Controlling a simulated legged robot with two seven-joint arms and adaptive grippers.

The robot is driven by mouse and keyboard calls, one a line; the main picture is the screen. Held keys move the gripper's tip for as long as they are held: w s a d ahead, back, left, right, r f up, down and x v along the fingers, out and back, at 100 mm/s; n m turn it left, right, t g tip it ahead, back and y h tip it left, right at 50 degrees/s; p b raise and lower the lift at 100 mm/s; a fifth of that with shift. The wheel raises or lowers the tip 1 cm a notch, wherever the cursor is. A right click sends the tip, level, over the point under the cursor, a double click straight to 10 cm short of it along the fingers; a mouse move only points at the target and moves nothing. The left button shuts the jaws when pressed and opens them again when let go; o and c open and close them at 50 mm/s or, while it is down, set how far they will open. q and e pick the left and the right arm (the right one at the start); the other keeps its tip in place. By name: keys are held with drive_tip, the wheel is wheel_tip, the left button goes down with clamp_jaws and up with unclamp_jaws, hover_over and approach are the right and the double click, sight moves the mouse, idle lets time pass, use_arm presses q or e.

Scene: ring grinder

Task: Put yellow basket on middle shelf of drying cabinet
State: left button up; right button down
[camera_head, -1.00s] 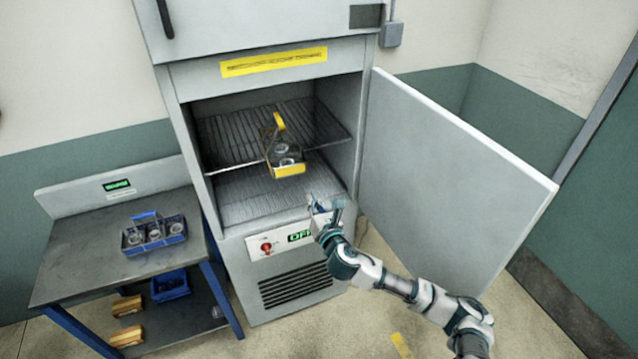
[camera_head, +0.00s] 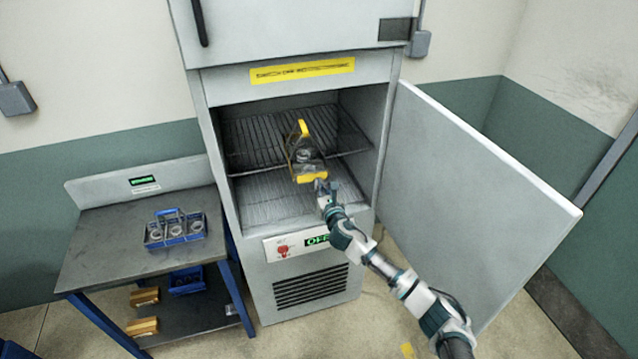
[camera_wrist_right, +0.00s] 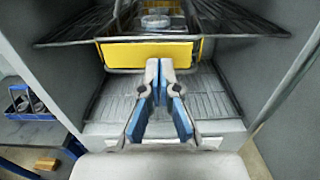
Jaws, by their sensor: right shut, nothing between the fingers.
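The yellow basket (camera_head: 305,163), with a tall yellow handle and round metal parts inside, sits on the upper wire shelf (camera_head: 250,140) seen inside the open drying cabinet (camera_head: 292,90). Its yellow front panel (camera_wrist_right: 150,53) is at the shelf's front edge and seems to stick out past it. My right gripper (camera_head: 321,186) is shut and empty, just in front of and below that panel. In the right wrist view its fingertips (camera_wrist_right: 160,68) meet close to the panel's lower edge; whether they touch it I cannot tell. My left gripper is out of view.
The cabinet door (camera_head: 465,195) stands open on the right. A lower wire shelf (camera_head: 265,198) lies empty below. At left, a table (camera_head: 105,243) holds a blue basket (camera_head: 174,231) with round parts. Its lower shelf has a blue bin (camera_head: 187,282) and yellowish blocks (camera_head: 143,296).

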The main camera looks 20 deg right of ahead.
drive_tip(key=shift+w+a+r, duration=0.1)
drive_tip(key=shift+w+a, duration=0.15)
drive_tip(key=shift+w, duration=0.1)
drive_tip(key=shift+a, duration=0.2)
